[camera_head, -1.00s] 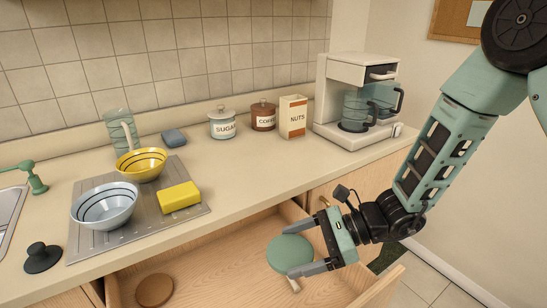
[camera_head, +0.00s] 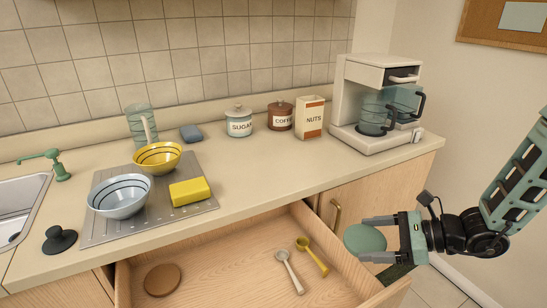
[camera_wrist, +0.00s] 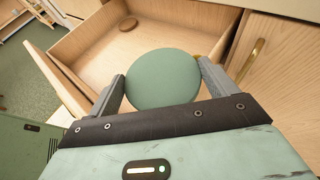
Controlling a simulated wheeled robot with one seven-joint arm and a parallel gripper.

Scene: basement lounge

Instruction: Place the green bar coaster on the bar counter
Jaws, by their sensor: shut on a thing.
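The green coaster (camera_head: 365,240) is a flat round disc. My gripper (camera_head: 378,238) is shut on it, with one finger on each side. They are at the right end of the open drawer, below the counter top's level. In the wrist view the green coaster (camera_wrist: 163,78) sits between both fingers (camera_wrist: 163,85), over the drawer's front part. The bar counter (camera_head: 285,172) is beige and runs across the picture, with free surface along its front edge.
The open drawer (camera_head: 220,266) holds a brown round coaster (camera_head: 162,280), a grey scoop (camera_head: 289,270) and a yellow scoop (camera_head: 311,256). On the counter stand bowls on a drain mat (camera_head: 100,235), a yellow sponge (camera_head: 189,191), canisters and a coffee maker (camera_head: 375,105).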

